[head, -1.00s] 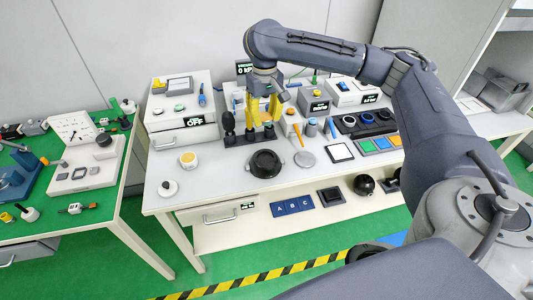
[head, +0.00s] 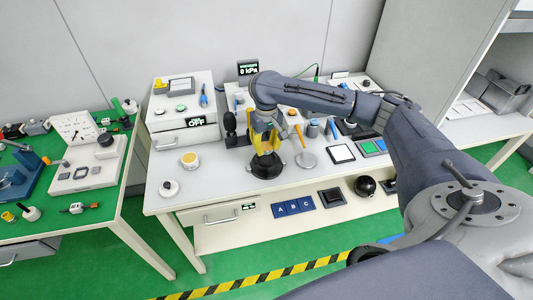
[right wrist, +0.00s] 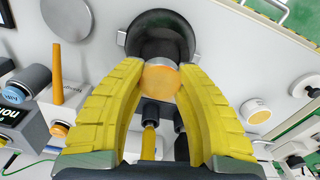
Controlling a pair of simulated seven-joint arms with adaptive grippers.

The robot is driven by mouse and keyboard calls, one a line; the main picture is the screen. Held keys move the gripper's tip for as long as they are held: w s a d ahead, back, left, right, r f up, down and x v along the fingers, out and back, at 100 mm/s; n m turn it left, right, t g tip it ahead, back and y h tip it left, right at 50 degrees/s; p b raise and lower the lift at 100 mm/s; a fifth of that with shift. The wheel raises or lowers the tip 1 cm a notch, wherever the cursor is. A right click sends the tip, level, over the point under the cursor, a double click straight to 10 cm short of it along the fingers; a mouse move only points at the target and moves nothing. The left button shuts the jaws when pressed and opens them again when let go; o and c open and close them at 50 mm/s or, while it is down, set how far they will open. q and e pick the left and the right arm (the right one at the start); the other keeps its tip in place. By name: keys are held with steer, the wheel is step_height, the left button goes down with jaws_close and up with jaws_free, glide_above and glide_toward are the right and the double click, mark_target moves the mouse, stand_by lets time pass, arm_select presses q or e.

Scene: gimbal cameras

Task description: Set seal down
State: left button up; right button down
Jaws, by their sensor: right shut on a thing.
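My right gripper (head: 265,152) has yellow fingers and points down over a round black dish (head: 250,170) on the white table. In the right wrist view, its fingertips (right wrist: 160,74) are shut on a small round thing, apparently the seal (right wrist: 160,83), with an orange top and a silvery band. The dish (right wrist: 150,26) is just beyond it in that view. I cannot tell whether the seal touches the dish. In the head view the fingers hide most of the seal. My left gripper is not in view.
A black stand (head: 236,141) with a dark upright handle (head: 230,122) is behind the dish. A grey disc (head: 306,159) lies to the right, and a yellow-topped round jar (head: 189,159) to the left. The tabletop between jar and dish is clear.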

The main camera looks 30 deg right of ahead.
mark_target(267, 160)
steer(key=shift+f, duration=1.85)
steer(key=shift+f, duration=0.6)
steer(key=c, duration=1)
jaws_free()
steer(key=shift+s, duration=0.1)
step_height(267, 160, up, 13)
steer(key=shift+r, duration=0.1)
